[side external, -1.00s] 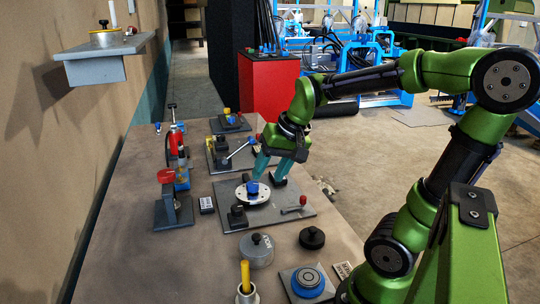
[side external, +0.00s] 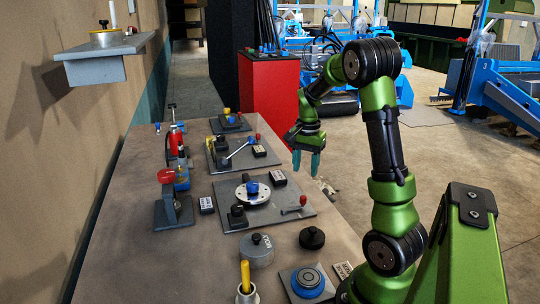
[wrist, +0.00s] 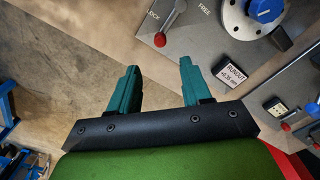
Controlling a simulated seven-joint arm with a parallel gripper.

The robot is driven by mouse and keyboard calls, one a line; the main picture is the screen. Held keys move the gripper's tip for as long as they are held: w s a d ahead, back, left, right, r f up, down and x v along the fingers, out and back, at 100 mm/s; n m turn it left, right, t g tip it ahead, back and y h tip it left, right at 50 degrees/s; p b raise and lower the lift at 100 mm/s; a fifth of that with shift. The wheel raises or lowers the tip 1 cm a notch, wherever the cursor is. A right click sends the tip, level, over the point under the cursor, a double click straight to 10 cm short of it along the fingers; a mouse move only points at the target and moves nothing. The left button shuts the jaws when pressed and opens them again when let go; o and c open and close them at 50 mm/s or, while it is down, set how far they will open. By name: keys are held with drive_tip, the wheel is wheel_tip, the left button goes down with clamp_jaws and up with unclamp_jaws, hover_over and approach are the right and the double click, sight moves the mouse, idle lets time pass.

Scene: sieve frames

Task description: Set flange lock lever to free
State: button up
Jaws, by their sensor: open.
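The flange lock lever (side external: 298,206) is a short grey handle with a red knob at the right end of a grey plate (side external: 290,222). In the wrist view the lever (wrist: 171,24) lies near the printed words LOCK and FREE; I cannot tell surely which one it is set to. The round pale flange (side external: 243,198) with a blue knob (side external: 252,188) sits on the same plate; it also shows at the top of the wrist view (wrist: 236,22). My gripper (side external: 306,166) is open and empty, raised near the bench's right edge, apart from the lever.
A tag reading RUNOUT +0.26 mm (wrist: 232,73) stands by the flange. Another plate (side external: 240,157) with a red-knobbed lever lies behind. A black knob (side external: 311,237), a grey MOLY pot (side external: 257,252) and a blue round part (side external: 308,279) stand in front.

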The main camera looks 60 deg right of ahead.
sight(303, 196)
wheel_tip(303, 196, down, 10)
idle(0.3)
clamp_jaws()
idle(0.4)
